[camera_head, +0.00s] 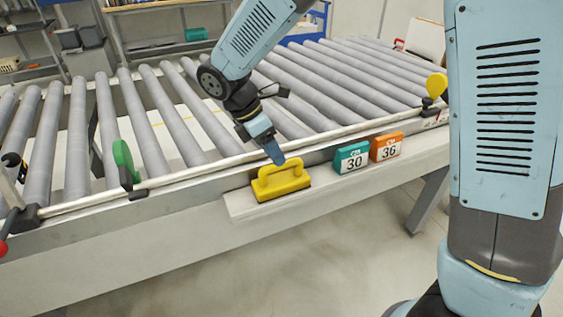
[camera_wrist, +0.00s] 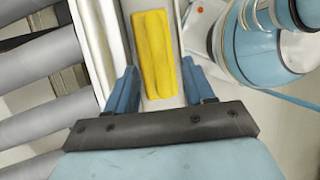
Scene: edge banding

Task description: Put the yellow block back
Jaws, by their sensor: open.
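The yellow block (camera_head: 280,181) has an arched handle on a flat base. It rests on the pale ledge along the front of the roller conveyor. My gripper (camera_head: 277,157) is just above and behind its handle in the head view. In the wrist view, the yellow block (camera_wrist: 154,52) lies ahead, between the lines of the two blue fingers. Whether a finger touches the block cannot be told.
A green box marked 30 (camera_head: 351,158) and an orange box marked 36 (camera_head: 386,147) stand on the ledge right of the block. A green paddle (camera_head: 124,163) and a yellow knob (camera_head: 436,85) rise from the conveyor rail.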

